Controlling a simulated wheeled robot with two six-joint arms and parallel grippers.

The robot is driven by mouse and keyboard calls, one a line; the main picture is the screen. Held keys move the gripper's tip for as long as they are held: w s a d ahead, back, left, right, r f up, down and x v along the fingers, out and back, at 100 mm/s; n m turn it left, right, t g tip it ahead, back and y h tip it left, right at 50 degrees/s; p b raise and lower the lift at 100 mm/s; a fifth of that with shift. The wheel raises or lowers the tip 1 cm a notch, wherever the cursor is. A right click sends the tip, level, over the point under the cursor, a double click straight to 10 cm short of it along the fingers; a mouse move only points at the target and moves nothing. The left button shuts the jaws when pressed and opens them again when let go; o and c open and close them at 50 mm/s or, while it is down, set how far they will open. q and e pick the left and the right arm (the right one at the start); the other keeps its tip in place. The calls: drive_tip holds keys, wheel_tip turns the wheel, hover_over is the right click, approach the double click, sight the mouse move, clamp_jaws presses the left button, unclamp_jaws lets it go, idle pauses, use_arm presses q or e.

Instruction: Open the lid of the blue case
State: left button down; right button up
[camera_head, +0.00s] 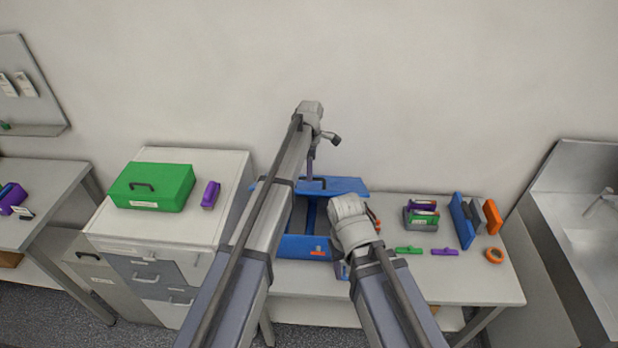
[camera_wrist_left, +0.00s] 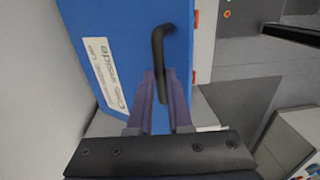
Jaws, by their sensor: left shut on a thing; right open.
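The blue case (camera_head: 300,247) stands on the middle bench with its dark inside partly showing. Its blue lid (camera_head: 347,186) is raised at the back, near the wall, and fills the upper left of the left wrist view (camera_wrist_left: 120,35). My left gripper (camera_head: 311,178) is at the lid's black handle (camera_wrist_left: 158,45). In the left wrist view its purple fingers (camera_wrist_left: 161,85) are shut on that handle. My right gripper (camera_head: 342,268) is low at the case's right front, open, and mostly hidden by my right wrist.
A closed green case (camera_head: 152,186) and a purple item (camera_head: 210,194) stand on the left cabinet. Right of the blue case are small coloured items (camera_head: 421,214), upright blue and orange panels (camera_head: 462,220) and an orange ring (camera_head: 494,255). The wall is close behind the lid.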

use_arm(q)
drive_tip(key=shift+w+r, duration=0.4)
drive_tip(key=shift+w, duration=0.4)
use_arm(e)
drive_tip(key=shift+r, duration=0.35)
use_arm(q)
drive_tip(key=c, duration=1.2)
unclamp_jaws()
drive_tip(key=shift+w, duration=0.1)
drive_tip(key=shift+o, duration=1.4)
drive_tip(key=shift+w+f, duration=0.25)
drive_tip(key=shift+o, duration=0.4)
drive_tip(key=shift+s, duration=0.1)
use_arm(e)
drive_tip(key=shift+w+f, duration=0.1)
drive_tip(key=shift+w, duration=0.2)
use_arm(q)
drive_tip(key=shift+s, duration=0.1)
